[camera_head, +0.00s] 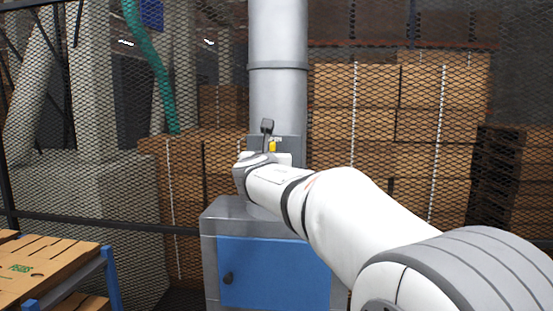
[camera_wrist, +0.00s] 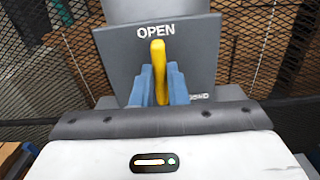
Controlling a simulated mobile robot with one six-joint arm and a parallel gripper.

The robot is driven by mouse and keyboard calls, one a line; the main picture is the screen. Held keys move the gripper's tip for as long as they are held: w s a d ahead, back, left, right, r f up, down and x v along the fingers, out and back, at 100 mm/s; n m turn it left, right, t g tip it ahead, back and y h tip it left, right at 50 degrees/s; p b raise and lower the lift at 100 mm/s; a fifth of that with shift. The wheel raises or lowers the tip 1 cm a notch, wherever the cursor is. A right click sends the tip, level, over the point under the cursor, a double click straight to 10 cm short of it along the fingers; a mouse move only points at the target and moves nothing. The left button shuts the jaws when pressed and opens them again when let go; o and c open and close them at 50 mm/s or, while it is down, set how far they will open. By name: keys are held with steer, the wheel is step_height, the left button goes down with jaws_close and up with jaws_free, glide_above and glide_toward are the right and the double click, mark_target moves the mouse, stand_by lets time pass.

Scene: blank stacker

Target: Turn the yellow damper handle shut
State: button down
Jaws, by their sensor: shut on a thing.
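The yellow damper handle (camera_wrist: 158,53) stands upright in the wrist view, its tip just under the word OPEN on a dark grey plate (camera_wrist: 115,55). Another word at the plate's lower right is partly hidden. My gripper (camera_wrist: 159,75) has its two blue fingers on either side of the handle, shut on it. The lower part of the handle is hidden behind my gripper body. In the head view a small piece of the yellow handle (camera_head: 272,146) shows above my wrist, in front of the plate (camera_head: 290,143); my fingers are hidden there.
The plate is on a grey vertical duct (camera_head: 277,100) above a cabinet with a blue door (camera_head: 275,272). A wire mesh fence (camera_head: 220,110) stands behind, with stacked cartons (camera_head: 440,150) beyond.

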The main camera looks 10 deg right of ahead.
steer(key=m+b, duration=0.5)
steer(key=m, duration=0.1)
steer(key=f+m+b, duration=0.1)
steer(key=m+b, duration=0.9)
steer(key=m, duration=0.1)
steer(key=shift+s+d+f+m, duration=0.1)
steer(key=shift+d+f+m, duration=0.05)
steer(key=shift+d+m, duration=0.2)
steer(key=shift+b, duration=0.4)
steer(key=c, duration=1.4)
jaws_free()
steer(key=shift+s+d, duration=0.1)
steer(key=shift+c, duration=0.2)
steer(key=shift+r, duration=0.25)
steer(key=shift+s, duration=0.15)
steer(key=b+v, duration=0.2)
steer(key=v, duration=0.5)
steer(key=shift+s, duration=0.25)
